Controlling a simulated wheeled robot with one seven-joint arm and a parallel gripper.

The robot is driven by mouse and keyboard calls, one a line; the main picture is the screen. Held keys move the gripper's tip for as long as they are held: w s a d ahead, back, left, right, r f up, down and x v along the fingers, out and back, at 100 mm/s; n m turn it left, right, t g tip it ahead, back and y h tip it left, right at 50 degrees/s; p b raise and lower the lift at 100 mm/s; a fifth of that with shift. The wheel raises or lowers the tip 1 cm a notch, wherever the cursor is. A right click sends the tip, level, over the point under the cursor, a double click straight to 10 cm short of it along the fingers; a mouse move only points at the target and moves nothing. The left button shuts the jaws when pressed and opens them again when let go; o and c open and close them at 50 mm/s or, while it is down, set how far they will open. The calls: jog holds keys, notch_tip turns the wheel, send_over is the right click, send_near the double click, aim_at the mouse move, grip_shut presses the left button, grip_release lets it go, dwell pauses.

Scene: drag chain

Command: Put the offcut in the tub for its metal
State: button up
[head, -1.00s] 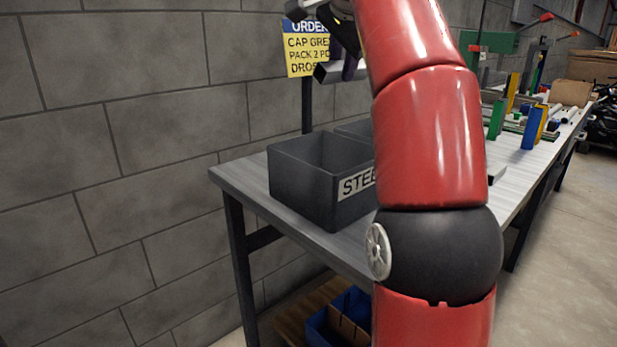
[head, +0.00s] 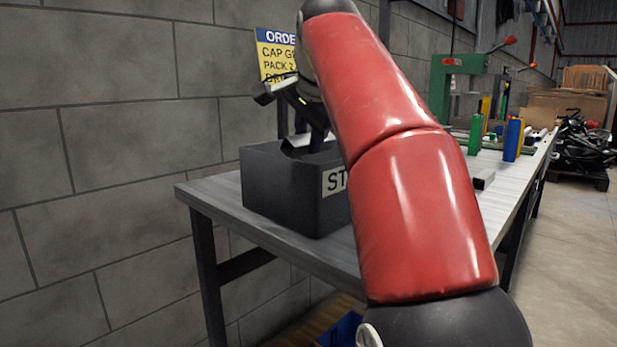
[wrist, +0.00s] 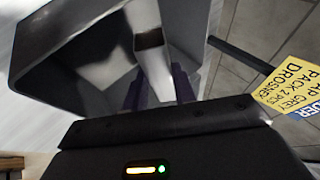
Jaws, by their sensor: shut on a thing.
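The dark grey tub (head: 280,195) stands on the near end of the bench. Its label starts with "ST", and my arm covers the rest. My gripper (head: 312,147) points down at the tub's opening. In the wrist view my gripper's two dark purple fingers (wrist: 160,92) are shut on the offcut (wrist: 152,62), a pale grey metal bar with a dark end. The offcut also shows in the head view (head: 298,146), at about the height of the tub's rim. The tub's grey walls (wrist: 75,50) surround it in the wrist view. I cannot tell whether it touches the tub.
My red arm hides the middle of the bench (head: 235,195). Green, blue and yellow blocks (head: 512,139) and a green machine (head: 455,85) stand farther along. An order sign (head: 272,55) stands behind the tub.

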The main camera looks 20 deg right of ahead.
jog(key=shift+f+b, duration=1.05)
jog(key=shift+f, duration=0.95)
jog(key=shift+f, duration=0.1)
jog(key=shift+f+b, duration=0.4)
jog(key=shift+f, duration=0.15)
jog(key=o, duration=1.1)
jog(key=shift+f, duration=0.1)
jog(key=shift+c, duration=0.2)
jog(key=shift+r, duration=0.3)
jog(key=p+v, duration=0.4)
jog(key=v, duration=0.8)
jog(key=shift+r+p, duration=0.35)
jog(key=shift+r, duration=0.05)
